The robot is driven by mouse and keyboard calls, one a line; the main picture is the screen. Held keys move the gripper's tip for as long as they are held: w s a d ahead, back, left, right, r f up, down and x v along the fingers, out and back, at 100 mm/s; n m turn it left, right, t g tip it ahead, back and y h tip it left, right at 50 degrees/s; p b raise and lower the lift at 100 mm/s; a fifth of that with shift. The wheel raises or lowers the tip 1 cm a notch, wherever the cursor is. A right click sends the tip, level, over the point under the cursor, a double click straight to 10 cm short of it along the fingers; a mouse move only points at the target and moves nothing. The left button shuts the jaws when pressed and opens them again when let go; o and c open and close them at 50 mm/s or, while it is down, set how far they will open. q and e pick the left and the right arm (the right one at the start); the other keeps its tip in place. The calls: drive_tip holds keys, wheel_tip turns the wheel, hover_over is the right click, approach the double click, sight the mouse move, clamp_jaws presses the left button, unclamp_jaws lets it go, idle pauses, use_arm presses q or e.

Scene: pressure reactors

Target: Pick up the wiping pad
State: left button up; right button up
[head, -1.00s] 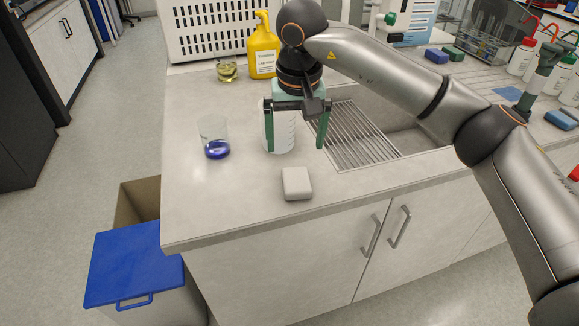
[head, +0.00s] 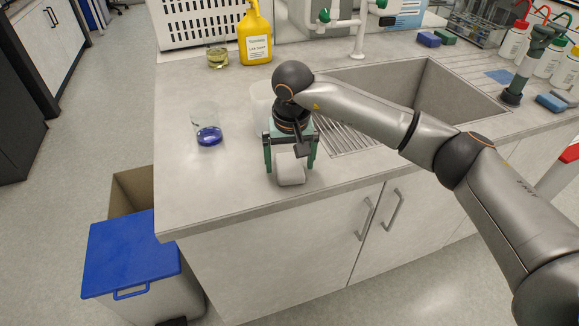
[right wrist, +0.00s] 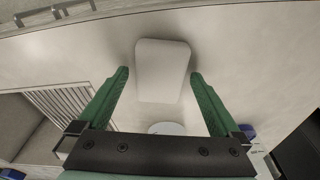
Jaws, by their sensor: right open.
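The wiping pad (head: 290,170) is a small off-white block with rounded corners, lying on the counter near its front edge. It also shows in the right wrist view (right wrist: 162,70), at the top middle. My right gripper (head: 290,168) is open and points down over the pad, with one green finger to each side of it. In the right wrist view my right gripper (right wrist: 160,76) has its fingertips apart beside the pad's near part, with gaps on both sides. I cannot tell whether the fingertips reach the counter. My left gripper is not in view.
A beaker with blue liquid (head: 208,134) stands left of my right gripper. A white container (head: 260,104) stands just behind it, partly hidden. A yellow bottle (head: 255,38) and a small beaker (head: 217,57) stand farther back. The sink (head: 440,88) lies to the right.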

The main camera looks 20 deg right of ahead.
sight(290, 164)
drive_tip(key=shift+f+b, duration=0.3)
idle(0.5)
drive_tip(key=c, duration=1.2)
drive_tip(key=shift+r, duration=0.1)
drive_tip(key=shift+c, duration=0.2)
drive_tip(key=shift+r+p, duration=0.2)
drive_tip(key=shift+p, duration=0.15)
drive_tip(key=r, duration=0.4)
drive_tip(key=shift+s, duration=0.25)
drive_tip(key=s+r, duration=0.9)
drive_tip(key=s, duration=0.4)
drive_tip(key=shift+s+d+b, duration=0.25)
drive_tip(key=shift+b, duration=0.2)
